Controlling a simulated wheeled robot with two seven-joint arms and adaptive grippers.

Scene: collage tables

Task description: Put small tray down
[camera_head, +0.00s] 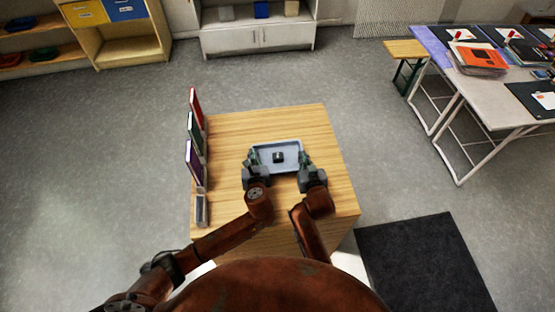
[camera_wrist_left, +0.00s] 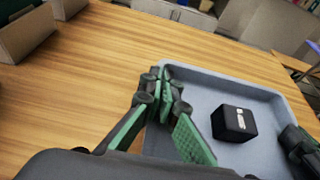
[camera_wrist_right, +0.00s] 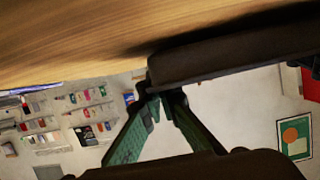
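The small tray (camera_head: 291,147) is light grey-blue, with a black cube (camera_head: 278,157) inside, over the light wooden table (camera_head: 262,119). The left wrist view shows the tray (camera_wrist_left: 210,83) and the cube with a white mark (camera_wrist_left: 234,123). My left gripper (camera_head: 250,158) is closed across the tray's left rim, its tips together there (camera_wrist_left: 163,80). My right gripper (camera_head: 306,160) is at the tray's right end and looks closed on it; its wrist view shows the tips (camera_wrist_right: 165,90) close together against a dark edge. I cannot tell whether the tray touches the table.
Several upright books or binders (camera_head: 193,145) stand along the table's left edge. The tabletop behind the tray is clear. A dark mat (camera_head: 420,262) lies on the floor at the right. A white-topped table (camera_head: 490,95) with papers, a bench (camera_head: 405,48) and shelves (camera_head: 118,40) are farther off.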

